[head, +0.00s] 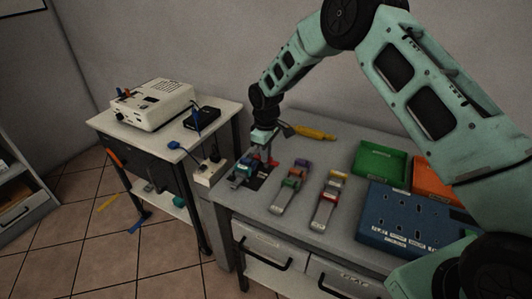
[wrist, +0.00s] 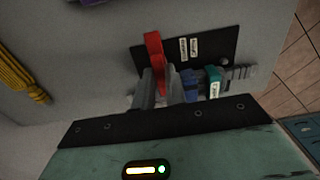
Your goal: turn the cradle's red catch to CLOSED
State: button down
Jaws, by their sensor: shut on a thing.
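The red catch (wrist: 154,48) stands up from the cradle's black plate (wrist: 216,44) in the wrist view. Two small white labels on the plate are too blurred to read. In the head view the cradle (head: 257,182) sits at the table's left end, and a bit of red catch (head: 272,161) shows beside my gripper (head: 262,148). My gripper also shows in the wrist view (wrist: 160,84), its grey fingers shut on the catch's lower part. A blue piece (wrist: 191,87) and a teal piece (wrist: 214,82) lie right of the fingers. Which label the catch faces I cannot tell.
Two more cradle-like holders (head: 292,188) (head: 328,200) stand to the right. A yellow cable bundle (head: 312,132) lies behind. Green (head: 381,160) and orange (head: 432,178) trays and a blue socket panel (head: 400,222) fill the right side. A white power strip (head: 210,172) is at left.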

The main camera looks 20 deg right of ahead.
jog(key=c, duration=1.4)
grip_release()
jog(key=shift+c, duration=0.2)
notch_tip(320, 180, up, 18)
jog(key=b, duration=0.2)
jog(key=shift+f, duration=0.25)
jog(key=s+a+r, duration=0.2)
jog(key=s+a, duration=0.3)
jog(key=s, duration=0.5)
jog(key=s+a+r, duration=0.2)
jog(key=s+a, duration=0.3)
jog(key=s, duration=0.5)
jog(key=s+d+f, duration=0.1)
jog(key=s, duration=0.9)
jog(key=s+d+f+m, duration=0.1)
jog(key=s+d+f, duration=0.1)
jog(key=s, duration=0.9)
jog(key=shift+d+m+y, duration=0.25)
jog(key=shift+m+y, duration=0.05)
